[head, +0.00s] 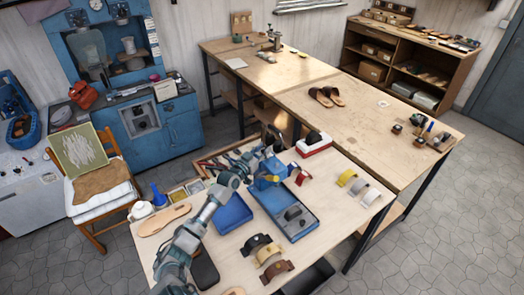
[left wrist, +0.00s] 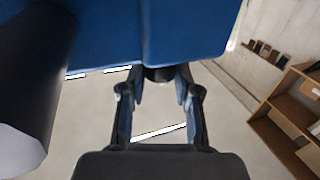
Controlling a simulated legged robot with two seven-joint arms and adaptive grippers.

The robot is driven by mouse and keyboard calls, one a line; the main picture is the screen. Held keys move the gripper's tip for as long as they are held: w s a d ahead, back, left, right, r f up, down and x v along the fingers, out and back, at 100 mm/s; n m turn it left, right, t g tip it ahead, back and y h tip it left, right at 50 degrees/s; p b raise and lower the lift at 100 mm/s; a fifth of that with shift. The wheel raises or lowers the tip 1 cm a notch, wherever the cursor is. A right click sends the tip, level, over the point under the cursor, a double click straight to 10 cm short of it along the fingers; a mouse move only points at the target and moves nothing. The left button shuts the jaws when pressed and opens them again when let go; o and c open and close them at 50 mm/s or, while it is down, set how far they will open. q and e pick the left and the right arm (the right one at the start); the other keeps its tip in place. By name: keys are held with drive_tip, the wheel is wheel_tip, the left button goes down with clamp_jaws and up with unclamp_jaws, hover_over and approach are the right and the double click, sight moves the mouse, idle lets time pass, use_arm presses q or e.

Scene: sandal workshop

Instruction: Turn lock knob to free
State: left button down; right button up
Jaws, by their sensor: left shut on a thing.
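In the left wrist view the two fingers (left wrist: 160,82) are closed on a small dark knob (left wrist: 158,73) just under the blue body (left wrist: 150,35). Most of the knob is hidden between the fingertips, so its turned position cannot be told. My right gripper is not in view.
Dark and tan straps (head: 270,255) lie in front, and a red and white box (head: 314,147) stands behind. Yellow and white straps (head: 347,178) lie at right.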

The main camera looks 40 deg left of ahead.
use_arm(q)
drive_tip(key=shift+d+f+n+y+p, duration=0.15)
drive_tip(key=shift+n+y+p, duration=0.25)
drive_tip(key=shift+y+p, duration=0.3)
drive_tip(key=shift+y, duration=0.3)
drive_tip(key=shift+f+n, duration=0.15)
drive_tip(key=shift+n, duration=0.15)
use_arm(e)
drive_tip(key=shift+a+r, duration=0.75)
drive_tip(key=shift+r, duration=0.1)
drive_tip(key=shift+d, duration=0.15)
use_arm(q)
drive_tip(key=c, duration=0.8)
unclamp_jaws()
drive_tip(key=shift+w+a, duration=0.15)
drive_tip(key=shift+a, duration=0.05)
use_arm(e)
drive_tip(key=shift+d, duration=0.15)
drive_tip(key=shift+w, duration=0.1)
use_arm(q)
drive_tip(key=s, duration=0.4)
drive_tip(key=s+d, duration=0.1)
drive_tip(key=s, duration=0.2)
drive_tip(key=s+d, duration=0.1)
drive_tip(key=s, duration=0.3)
drive_tip(key=shift+s+f, duration=0.1)
drive_tip(key=shift+s, duration=0.25)
